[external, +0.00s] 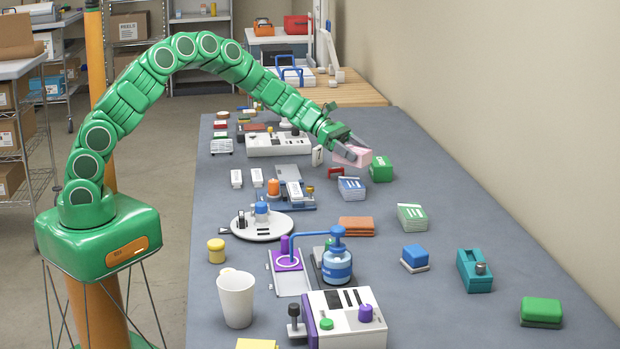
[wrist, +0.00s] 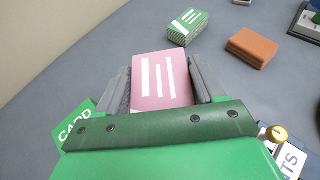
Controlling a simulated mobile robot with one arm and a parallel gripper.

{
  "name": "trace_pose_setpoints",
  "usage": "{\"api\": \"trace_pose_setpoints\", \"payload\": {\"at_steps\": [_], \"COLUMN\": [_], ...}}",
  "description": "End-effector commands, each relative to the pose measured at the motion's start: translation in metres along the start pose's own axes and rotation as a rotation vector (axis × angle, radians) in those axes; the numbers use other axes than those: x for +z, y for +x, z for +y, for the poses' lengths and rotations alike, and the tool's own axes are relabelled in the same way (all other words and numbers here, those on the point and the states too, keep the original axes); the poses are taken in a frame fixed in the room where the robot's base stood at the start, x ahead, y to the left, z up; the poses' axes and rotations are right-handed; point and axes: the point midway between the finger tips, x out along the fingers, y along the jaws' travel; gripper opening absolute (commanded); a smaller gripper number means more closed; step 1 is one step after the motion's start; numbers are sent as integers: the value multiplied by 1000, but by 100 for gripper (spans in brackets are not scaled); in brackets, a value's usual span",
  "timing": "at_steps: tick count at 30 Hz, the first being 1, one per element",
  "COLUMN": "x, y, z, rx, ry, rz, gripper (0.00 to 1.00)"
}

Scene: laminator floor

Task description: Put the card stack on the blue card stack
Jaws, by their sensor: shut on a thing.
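My gripper (external: 358,150) is shut on a pink card stack (external: 351,156) and holds it above the table. In the wrist view the pink card stack (wrist: 162,82), with white stripes, sits between the two grey fingers (wrist: 160,88). The blue card stack (external: 351,188), blue and white, stands on the table just below and nearer the camera in the external view. I cannot make it out in the wrist view, where the gripper and the pink stack cover much of the table.
A green box (external: 381,168) stands close to the right of my gripper. A green-and-white card stack (external: 412,217) and a brown stack (external: 356,226) lie nearer the camera. A small red stand (external: 335,172) is just left of the blue stack.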

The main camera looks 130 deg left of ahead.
Motion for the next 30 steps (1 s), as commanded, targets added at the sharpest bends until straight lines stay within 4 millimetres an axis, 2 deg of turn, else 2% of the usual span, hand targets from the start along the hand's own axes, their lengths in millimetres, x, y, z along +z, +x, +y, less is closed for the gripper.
{"api": "trace_pose_setpoints", "payload": {"at_steps": [3,8,16,29,30], "x": [-15,-24,-52,-57,-57], "y": [6,10,22,25,24], "z": [0,0,-1,-1,-1], "rx": [-1,-1,-2,-2,-2], "ry": [-2,-1,-2,0,0], "rz": [1,0,1,0,0], "gripper": [32,32,32,32,72]}}
